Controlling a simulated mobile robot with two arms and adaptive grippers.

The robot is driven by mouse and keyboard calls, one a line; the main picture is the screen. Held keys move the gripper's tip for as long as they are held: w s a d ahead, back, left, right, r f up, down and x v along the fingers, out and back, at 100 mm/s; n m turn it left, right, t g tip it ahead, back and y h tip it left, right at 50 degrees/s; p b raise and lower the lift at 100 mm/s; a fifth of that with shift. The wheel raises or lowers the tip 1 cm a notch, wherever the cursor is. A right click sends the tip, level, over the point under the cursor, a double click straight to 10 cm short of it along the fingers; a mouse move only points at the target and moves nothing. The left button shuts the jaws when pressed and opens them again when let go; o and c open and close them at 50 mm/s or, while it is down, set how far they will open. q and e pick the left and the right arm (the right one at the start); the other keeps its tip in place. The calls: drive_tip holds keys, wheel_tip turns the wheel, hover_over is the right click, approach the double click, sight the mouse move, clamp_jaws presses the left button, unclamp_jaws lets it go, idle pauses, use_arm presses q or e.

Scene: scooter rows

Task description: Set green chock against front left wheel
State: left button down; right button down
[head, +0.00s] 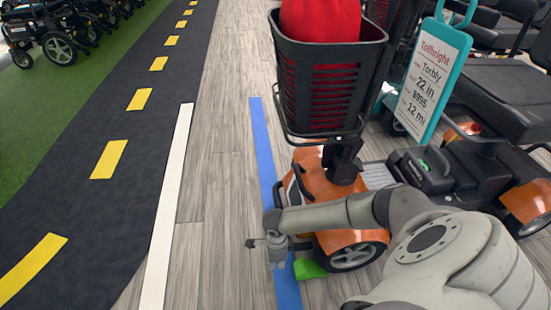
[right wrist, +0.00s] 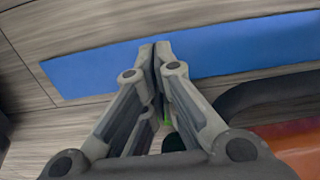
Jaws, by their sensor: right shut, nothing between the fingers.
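The orange scooter (head: 318,185) stands beside a blue floor line, and its dark-tyred wheel (head: 355,256) with a grey rim shows at the near side. The green chock (head: 310,269) lies on the floor just left of that wheel. It looks to be against the tyre or very close; I cannot tell if they touch. My right gripper (head: 252,243) is left of the chock and wheel, over the blue line. In the right wrist view its fingers (right wrist: 160,47) are shut and empty, with a small green sliver behind them. My left gripper is not in view.
A black basket (head: 318,95) with a red bag (head: 320,18) rises above the scooter. A teal-framed price sign (head: 432,75) hangs at the right, near more scooters. The wood floor left of the blue line (head: 262,150) is clear up to a white stripe (head: 168,200).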

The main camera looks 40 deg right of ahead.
drive_tip(key=shift+r+p, duration=0.5)
drive_tip(key=shift+r, duration=0.85)
